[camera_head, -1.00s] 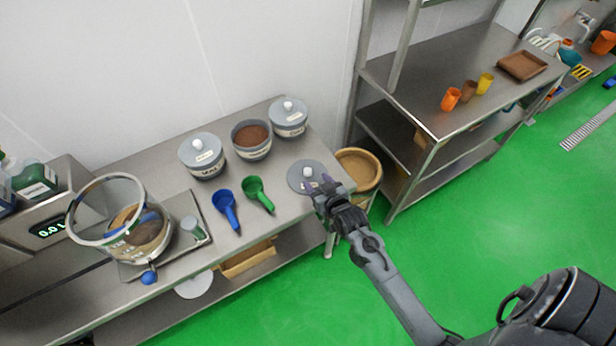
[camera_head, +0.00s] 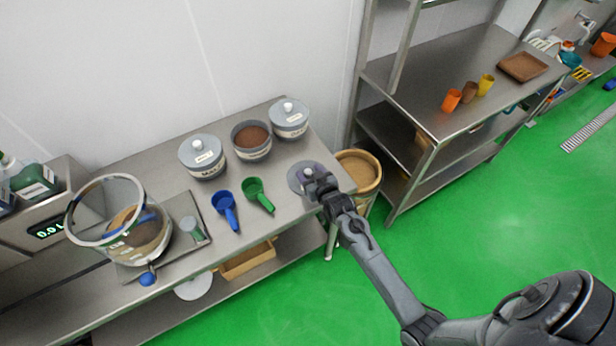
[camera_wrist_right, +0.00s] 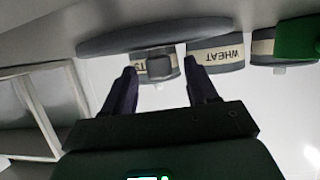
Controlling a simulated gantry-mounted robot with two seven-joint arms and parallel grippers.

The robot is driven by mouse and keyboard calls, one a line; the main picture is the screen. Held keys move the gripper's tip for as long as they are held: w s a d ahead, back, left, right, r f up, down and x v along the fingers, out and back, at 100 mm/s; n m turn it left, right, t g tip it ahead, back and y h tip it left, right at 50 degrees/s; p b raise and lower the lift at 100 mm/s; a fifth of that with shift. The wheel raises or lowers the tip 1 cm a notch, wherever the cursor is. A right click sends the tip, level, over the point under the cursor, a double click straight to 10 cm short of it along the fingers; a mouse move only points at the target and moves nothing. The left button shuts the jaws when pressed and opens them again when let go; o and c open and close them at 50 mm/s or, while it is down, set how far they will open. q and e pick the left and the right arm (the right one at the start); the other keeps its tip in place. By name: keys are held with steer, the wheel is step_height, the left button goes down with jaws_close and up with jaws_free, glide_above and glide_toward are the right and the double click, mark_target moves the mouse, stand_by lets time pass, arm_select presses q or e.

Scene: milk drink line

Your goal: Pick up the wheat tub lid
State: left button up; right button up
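The wheat tub lid (camera_head: 295,181) is a grey disc with a round knob (camera_head: 308,173), lying flat on the steel table apart from the tubs. The open wheat tub (camera_head: 251,140), filled with brown grain, stands further back. My right gripper (camera_head: 314,181) is over the lid and covers part of it. In the right wrist view the picture is upside down: the lid (camera_wrist_right: 110,43) is at the top, and its knob (camera_wrist_right: 159,67) shows between the spread fingers of my right gripper (camera_wrist_right: 161,72), with gaps beside it. The WHEAT label (camera_wrist_right: 216,56) shows behind. My left gripper is not in view.
Lidded tubs (camera_head: 202,158) (camera_head: 289,120) flank the wheat tub. A blue scoop (camera_head: 228,212) and a green scoop (camera_head: 258,195) lie left of the lid. A glass bowl (camera_head: 120,235) stands further left. A brown bin (camera_head: 358,172) stands beside the table's right end.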

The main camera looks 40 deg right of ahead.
jaws_close()
stand_by(0.3)
